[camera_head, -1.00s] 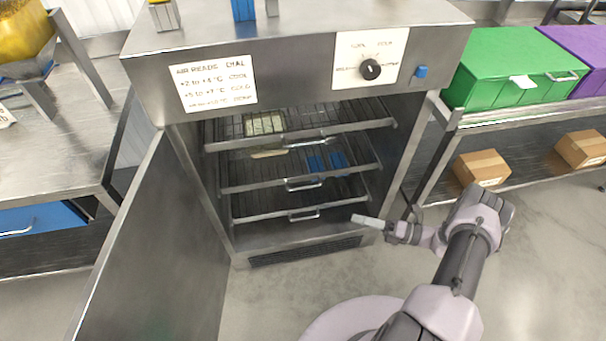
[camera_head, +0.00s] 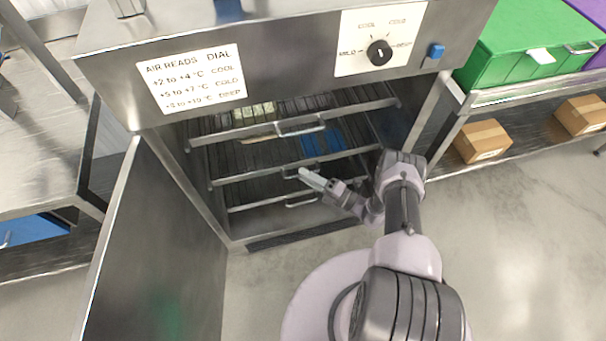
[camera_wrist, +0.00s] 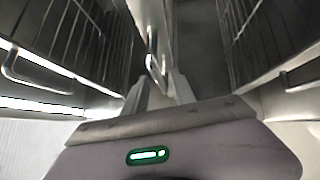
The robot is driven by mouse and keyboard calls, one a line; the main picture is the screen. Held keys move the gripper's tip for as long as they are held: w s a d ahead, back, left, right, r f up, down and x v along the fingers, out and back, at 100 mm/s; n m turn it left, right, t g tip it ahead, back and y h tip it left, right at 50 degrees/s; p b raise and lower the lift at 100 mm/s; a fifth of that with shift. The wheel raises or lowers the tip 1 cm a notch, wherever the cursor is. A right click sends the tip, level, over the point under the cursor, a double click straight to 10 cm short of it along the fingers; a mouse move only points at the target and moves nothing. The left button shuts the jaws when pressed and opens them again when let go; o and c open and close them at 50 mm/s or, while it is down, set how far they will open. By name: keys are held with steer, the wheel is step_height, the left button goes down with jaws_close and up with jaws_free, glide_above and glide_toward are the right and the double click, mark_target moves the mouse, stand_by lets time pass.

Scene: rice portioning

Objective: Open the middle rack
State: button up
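The middle rack (camera_head: 245,174) is one of three wire racks inside the open steel cabinet. It appears pushed in. Its handle (camera_head: 288,173) is partly hidden by my fingers in the head view. In the wrist view the handle (camera_wrist: 153,66) stands just ahead of and between my fingertips. My gripper (camera_head: 308,178) is at this handle from the front right. In the wrist view my gripper (camera_wrist: 159,84) has its two fingers apart with a gap between them. I cannot tell whether a finger touches the handle.
The top rack handle (camera_head: 300,126) and bottom rack handle (camera_head: 301,201) lie close above and below. The open cabinet door (camera_head: 150,245) stands at the left. A shelf with a green bin (camera_head: 520,45) and cardboard boxes is at the right. The floor in front is clear.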

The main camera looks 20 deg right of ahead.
steer(key=shift+w+a+r, duration=0.1)
steer(key=shift+w+a, duration=0.4)
jaws_close()
stand_by(1.2)
